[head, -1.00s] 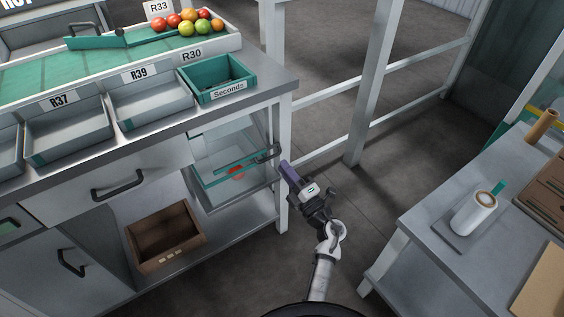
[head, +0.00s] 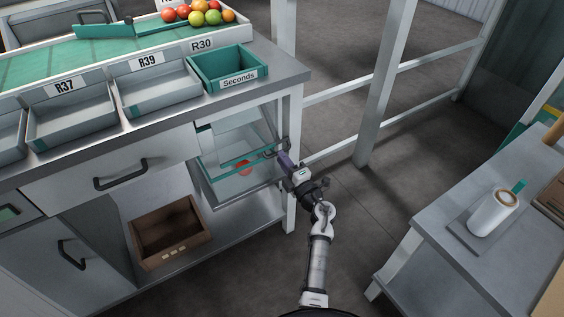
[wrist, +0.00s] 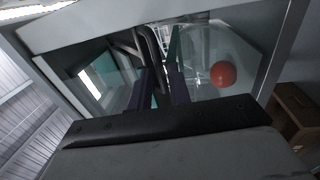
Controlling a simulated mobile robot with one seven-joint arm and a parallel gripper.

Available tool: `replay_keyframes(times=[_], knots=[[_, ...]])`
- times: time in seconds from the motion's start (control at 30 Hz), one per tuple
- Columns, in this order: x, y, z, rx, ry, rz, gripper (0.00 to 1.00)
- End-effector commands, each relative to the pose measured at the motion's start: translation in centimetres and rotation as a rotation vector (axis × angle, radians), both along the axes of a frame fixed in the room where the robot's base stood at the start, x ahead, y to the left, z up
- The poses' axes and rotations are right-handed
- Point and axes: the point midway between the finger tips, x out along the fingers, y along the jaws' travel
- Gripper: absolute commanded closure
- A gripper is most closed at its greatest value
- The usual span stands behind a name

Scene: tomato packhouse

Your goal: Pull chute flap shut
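The chute flap (head: 235,162) is a clear panel with a teal edge, tilted out of the bench front below the Seconds bin. Its dark bar handle (head: 285,145) sticks out at the right end. My gripper (head: 284,160) is at that handle, reaching up from below right. In the wrist view the two purple fingers (wrist: 159,87) stand apart, with the handle (wrist: 150,48) running down between them. I cannot tell whether they touch it. A red tomato (wrist: 222,75) shows behind the clear panel, also in the head view (head: 244,168).
The bench leg (head: 291,190) stands close beside my gripper. A brown crate (head: 170,235) sits on the lower shelf. A second table (head: 470,250) with a white mug (head: 493,213) is at right. Floor between them is clear.

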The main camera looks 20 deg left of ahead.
Motion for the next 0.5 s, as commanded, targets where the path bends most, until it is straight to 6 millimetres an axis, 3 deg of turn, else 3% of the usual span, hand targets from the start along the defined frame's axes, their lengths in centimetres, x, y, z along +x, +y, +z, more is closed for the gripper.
replay_keyframes(times=[0.43, 0.5], knots=[[0.79, 1.00, 0.25, 0.000, 0.000, -0.001, 0.81], [0.79, 0.99, 0.25, 0.000, 0.000, -0.001, 0.89]])
